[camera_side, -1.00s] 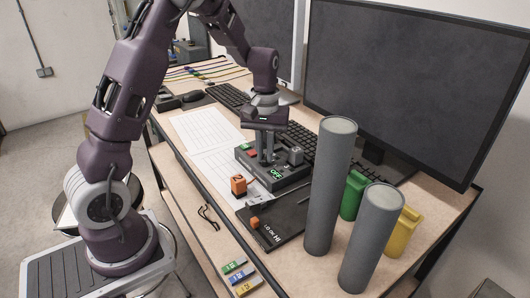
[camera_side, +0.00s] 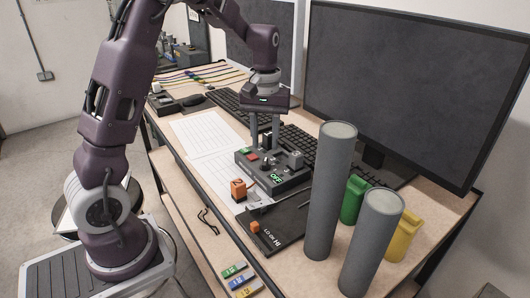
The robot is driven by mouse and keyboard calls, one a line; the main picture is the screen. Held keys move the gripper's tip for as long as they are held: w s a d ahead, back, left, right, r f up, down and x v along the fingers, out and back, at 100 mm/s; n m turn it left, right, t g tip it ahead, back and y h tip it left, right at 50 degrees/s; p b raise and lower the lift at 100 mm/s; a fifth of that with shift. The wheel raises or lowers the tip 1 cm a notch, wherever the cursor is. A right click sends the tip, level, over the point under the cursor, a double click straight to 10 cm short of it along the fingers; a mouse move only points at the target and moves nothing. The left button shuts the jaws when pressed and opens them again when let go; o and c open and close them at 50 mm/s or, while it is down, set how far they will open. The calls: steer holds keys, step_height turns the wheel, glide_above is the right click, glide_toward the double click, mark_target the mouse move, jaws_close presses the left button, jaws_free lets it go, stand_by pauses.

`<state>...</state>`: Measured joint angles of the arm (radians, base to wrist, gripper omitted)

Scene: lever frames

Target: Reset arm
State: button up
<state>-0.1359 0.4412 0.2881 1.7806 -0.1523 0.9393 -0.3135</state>
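The dark control box (camera_side: 300,182) sits on the desk with a green button, a red button, small levers and a sign reading OFF in green. My gripper (camera_side: 265,143) points down above the back part of the box. Its two fingers are spread apart, with a dark upright piece, perhaps a lever, showing between their lower ends. I cannot tell whether the fingertips touch the box. I see nothing held.
Two tall grey cylinders (camera_side: 330,195) stand at the front right, with a green container (camera_side: 353,200) and a yellow container (camera_side: 403,235) behind. An orange block (camera_side: 238,190) sits left of the box. A keyboard (camera_side: 235,105) and a large monitor (camera_side: 400,80) stand behind.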

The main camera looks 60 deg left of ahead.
steer(key=shift+r, duration=0.75)
steer(key=shift+r, duration=0.1)
steer(key=s+d+r+m+t, duration=0.4)
steer(key=s+d+r+m, duration=0.2)
steer(key=s+d+r, duration=0.6)
steer(key=s+d+f+m+t, duration=0.1)
steer(key=s+f+m, duration=0.2)
steer(key=s, duration=0.8)
steer(key=shift+f+t, duration=0.15)
steer(key=shift+t, duration=0.15)
steer(key=shift+c, duration=0.4)
